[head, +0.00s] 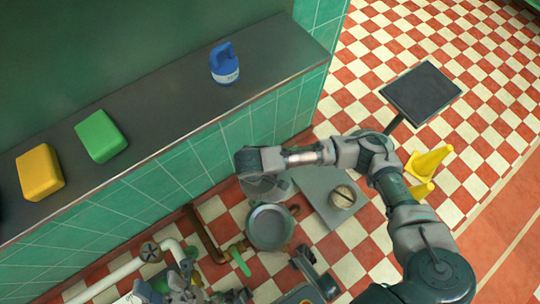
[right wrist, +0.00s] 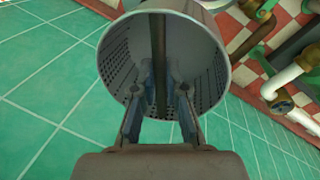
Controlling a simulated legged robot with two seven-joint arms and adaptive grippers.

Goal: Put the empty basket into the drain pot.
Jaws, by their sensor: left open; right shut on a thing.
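The basket (right wrist: 115,65) is a grey perforated metal cylinder in the right wrist view, with a dark bar (right wrist: 160,50) across its opening. My right gripper (right wrist: 160,78) is shut on this bar. The inside that shows looks empty. In the head view a grey part, likely the basket (head: 266,188), shows under my right wrist, mostly hidden by it. A round grey metal pot, likely the drain pot (head: 269,228), stands on the floor just below it in the picture; they look apart. My left gripper (head: 185,291) is open and empty near the bottom edge, left of the pot.
A green-handled valve (head: 240,261) and brown and white pipes (head: 110,279) lie left of the pot. A grey plate with a round lid (head: 342,197) is to its right. A tiled wall with a dark ledge (head: 165,105) rises behind, bearing yellow, green and blue items. Yellow cones (head: 430,161) stand right.

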